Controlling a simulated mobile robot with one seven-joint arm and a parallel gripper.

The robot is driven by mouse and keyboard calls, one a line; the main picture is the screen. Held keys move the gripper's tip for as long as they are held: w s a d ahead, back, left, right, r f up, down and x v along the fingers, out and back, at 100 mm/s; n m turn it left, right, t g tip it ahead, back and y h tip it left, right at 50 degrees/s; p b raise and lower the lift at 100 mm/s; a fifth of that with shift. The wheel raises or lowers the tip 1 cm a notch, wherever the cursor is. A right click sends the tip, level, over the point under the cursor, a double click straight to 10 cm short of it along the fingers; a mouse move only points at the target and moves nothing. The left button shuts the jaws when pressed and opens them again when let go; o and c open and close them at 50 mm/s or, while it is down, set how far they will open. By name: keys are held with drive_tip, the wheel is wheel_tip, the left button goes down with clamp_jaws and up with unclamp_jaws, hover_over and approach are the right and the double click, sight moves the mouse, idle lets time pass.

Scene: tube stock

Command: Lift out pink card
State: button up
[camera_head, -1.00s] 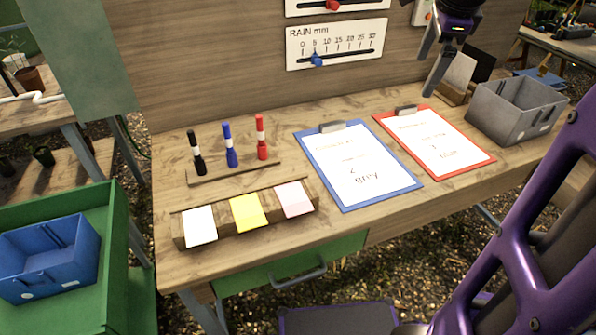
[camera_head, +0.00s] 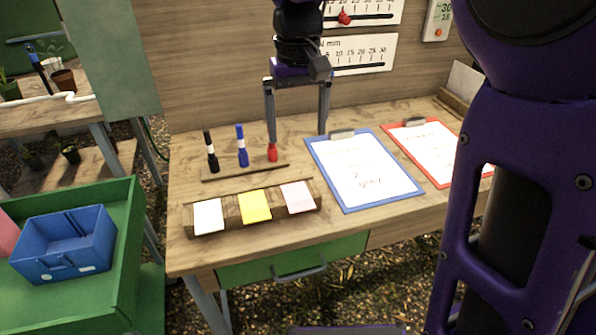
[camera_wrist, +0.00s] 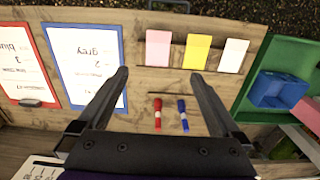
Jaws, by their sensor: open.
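The pink card (camera_head: 297,197) stands in the right slot of a wooden card holder (camera_head: 231,213) near the table's front edge. A yellow card (camera_head: 255,206) is in the middle and a white card (camera_head: 208,216) at the left. In the wrist view the pink card (camera_wrist: 159,48) shows at the left of the row, beyond my fingertips. My gripper (camera_head: 297,138) is open and empty, pointing down above the table behind the holder. Its left finger overlaps the red marker (camera_head: 272,153) in the head view; I cannot tell if they touch. It shows open in the wrist view (camera_wrist: 157,80).
A black marker (camera_head: 211,155) and a blue marker (camera_head: 242,147) stand in a rack behind the holder. A blue clipboard (camera_head: 343,207) lies right of it, then a red clipboard (camera_head: 441,185). A green cart with a blue bin (camera_head: 65,245) stands at left.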

drive_tip(key=b, duration=0.2)
hover_over(300, 202)
drive_tip(key=f, duration=1.2)
drive_tip(key=shift+a, duration=0.3)
drive_tip(key=shift+d+f+b, duration=0.15)
drive_tip(key=shift+f+b, duration=0.25)
drive_tip(key=shift+f, duration=0.95)
drive_tip(key=shift+d+f+b, duration=0.15)
drive_tip(key=shift+f+b, duration=0.2)
drive_tip(key=shift+f, duration=0.95)
drive_tip(key=c, duration=1.2)
